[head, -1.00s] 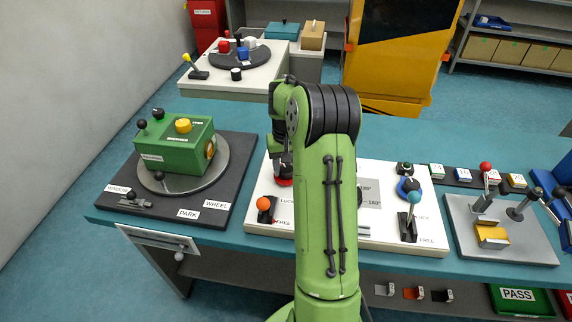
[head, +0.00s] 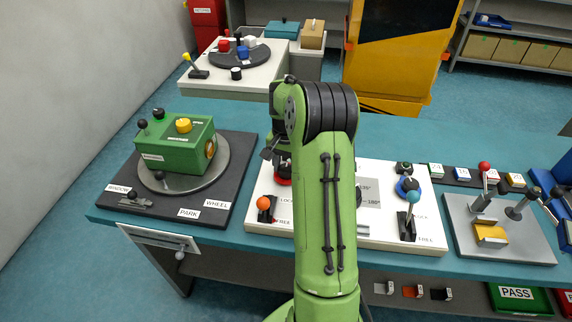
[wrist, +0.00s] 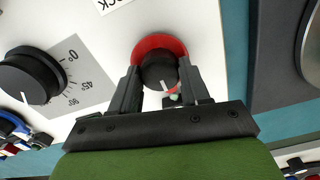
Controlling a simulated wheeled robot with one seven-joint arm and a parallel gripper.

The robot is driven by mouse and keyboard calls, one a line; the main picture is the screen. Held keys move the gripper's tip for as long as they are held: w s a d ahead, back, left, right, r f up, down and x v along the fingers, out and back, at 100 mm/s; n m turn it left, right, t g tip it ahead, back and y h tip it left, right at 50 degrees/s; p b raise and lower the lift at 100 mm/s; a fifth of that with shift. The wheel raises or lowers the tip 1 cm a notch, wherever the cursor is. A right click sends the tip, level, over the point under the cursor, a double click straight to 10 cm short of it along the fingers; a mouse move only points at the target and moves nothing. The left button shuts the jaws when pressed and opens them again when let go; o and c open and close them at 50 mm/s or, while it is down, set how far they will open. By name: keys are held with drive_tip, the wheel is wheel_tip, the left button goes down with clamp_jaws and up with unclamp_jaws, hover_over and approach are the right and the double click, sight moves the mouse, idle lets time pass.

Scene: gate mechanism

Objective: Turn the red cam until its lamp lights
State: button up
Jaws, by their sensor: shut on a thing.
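The red cam (wrist: 153,45) shows in the wrist view as a red disc with a black round knob (wrist: 158,68) on top. A short white mark is on the knob's near side. My gripper (wrist: 160,74) is shut on the knob, with one finger on each side. In the head view the red cam (head: 283,181) sits on the white panel, with my gripper (head: 274,158) over it. My arm hides part of the panel. A small pale greenish spot (wrist: 175,97) shows between the fingers; I cannot tell if it is a lamp or lit.
An orange-knobbed lever (head: 264,205) stands close in front of the red cam. A black dial (wrist: 30,75) with an angle scale lies beside it. A green box (head: 175,145) stands to the left.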

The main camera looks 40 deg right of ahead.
sight(286, 168)
idle(0.3)
drive_tip(key=o, duration=1.1)
drive_tip(key=shift+c, duration=0.2)
wheel_tip(286, 168, up, 16)
drive_tip(key=p, duration=0.4)
drive_tip(key=shift+f, duration=0.1)
